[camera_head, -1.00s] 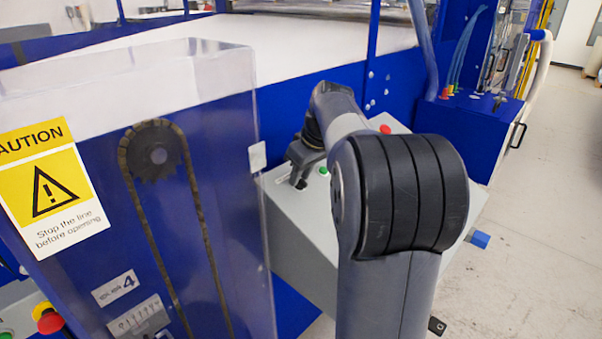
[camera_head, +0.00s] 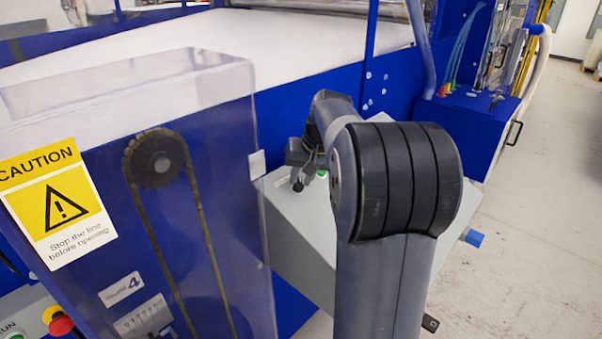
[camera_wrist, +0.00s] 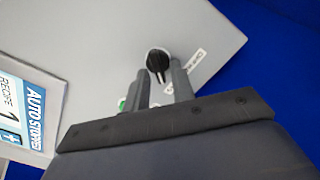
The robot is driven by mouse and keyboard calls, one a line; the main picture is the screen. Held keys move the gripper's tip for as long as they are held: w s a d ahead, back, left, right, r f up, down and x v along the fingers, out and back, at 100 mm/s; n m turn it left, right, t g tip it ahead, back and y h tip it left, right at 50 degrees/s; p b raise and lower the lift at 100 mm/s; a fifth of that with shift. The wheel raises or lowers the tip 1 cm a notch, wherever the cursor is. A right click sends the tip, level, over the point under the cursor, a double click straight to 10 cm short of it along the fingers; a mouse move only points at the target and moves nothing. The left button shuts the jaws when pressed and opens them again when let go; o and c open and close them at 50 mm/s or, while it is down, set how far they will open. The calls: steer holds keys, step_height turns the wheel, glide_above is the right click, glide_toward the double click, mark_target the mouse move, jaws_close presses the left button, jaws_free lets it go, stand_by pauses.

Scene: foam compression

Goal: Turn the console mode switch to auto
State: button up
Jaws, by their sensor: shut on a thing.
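The mode switch (camera_wrist: 157,61) is a black rotary knob on the grey console (camera_wrist: 110,40), in the upper middle of the wrist view. Its grip bar points down in that picture, between the two fingertips of my gripper (camera_wrist: 160,78). The jaws are shut on the knob. Small white labels beside the knob are too small to read. In the head view my gripper (camera_head: 298,168) is over the left part of the console (camera_head: 290,222), and my arm hides much of the panel. A display (camera_wrist: 28,105) in the wrist view reads "AUTO STOPPED".
A green button (camera_wrist: 122,103) is partly hidden beside my finger; it also shows in the head view (camera_head: 322,173). A clear guard with a caution sign (camera_head: 58,205) stands to the left. Open floor (camera_head: 540,250) lies to the right.

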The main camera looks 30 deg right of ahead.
steer(key=shift+m, duration=0.5)
steer(key=o, duration=0.7)
steer(key=shift+c, duration=0.2)
steer(key=b+v, duration=0.1)
steer(key=v, duration=1)
steer(key=shift+f, duration=0.1)
steer(key=p+x, duration=0.1)
steer(key=x, duration=1)
